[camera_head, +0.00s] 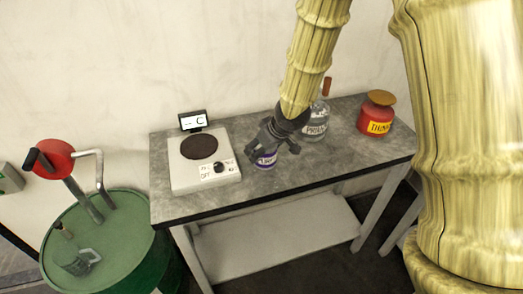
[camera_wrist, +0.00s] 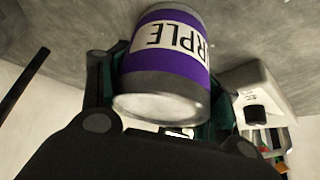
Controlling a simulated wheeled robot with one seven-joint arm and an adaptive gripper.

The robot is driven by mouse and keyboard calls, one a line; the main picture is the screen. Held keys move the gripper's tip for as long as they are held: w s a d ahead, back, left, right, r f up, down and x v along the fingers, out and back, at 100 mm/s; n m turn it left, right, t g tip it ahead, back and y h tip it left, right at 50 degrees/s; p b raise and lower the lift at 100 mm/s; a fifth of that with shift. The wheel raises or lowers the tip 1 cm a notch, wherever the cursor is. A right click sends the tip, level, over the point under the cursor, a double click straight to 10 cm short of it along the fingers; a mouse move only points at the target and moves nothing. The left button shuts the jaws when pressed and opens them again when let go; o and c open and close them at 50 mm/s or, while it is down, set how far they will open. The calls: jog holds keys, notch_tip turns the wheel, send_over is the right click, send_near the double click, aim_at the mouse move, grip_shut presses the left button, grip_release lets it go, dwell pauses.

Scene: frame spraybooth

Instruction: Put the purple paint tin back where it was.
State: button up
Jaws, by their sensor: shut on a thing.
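The purple paint tin (camera_head: 265,159) is between the fingers of my gripper (camera_head: 272,144), over the grey bench, just right of the hot plate. In the wrist view the tin (camera_wrist: 165,60) fills the space between the dark fingers, which are shut on its sides. Its purple band and white label, ending in "RPLE", face the camera, and the label reads upside down. Whether the tin's base touches the bench top cannot be told. My gripper hides part of the tin in the head view.
The hot plate (camera_head: 205,163) with its display (camera_head: 193,121) is left of the tin. A clear PRIMER bottle (camera_head: 314,124) and a red THINNER container (camera_head: 376,116) stand to the right on the bench (camera_head: 335,156). A green drum (camera_head: 120,235) with a red-topped pump stands left. The bench's front right is clear.

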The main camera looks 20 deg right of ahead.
jog(key=shift+s, duration=0.1)
jog(key=shift+f, duration=0.1)
jog(key=o, duration=1.4)
jog(key=shift+r, duration=0.3)
jog(key=v, duration=1.1)
jog(key=shift+s+r+p, duration=0.2)
jog(key=shift+r+p, duration=0.15)
jog(key=shift+p, duration=0.05)
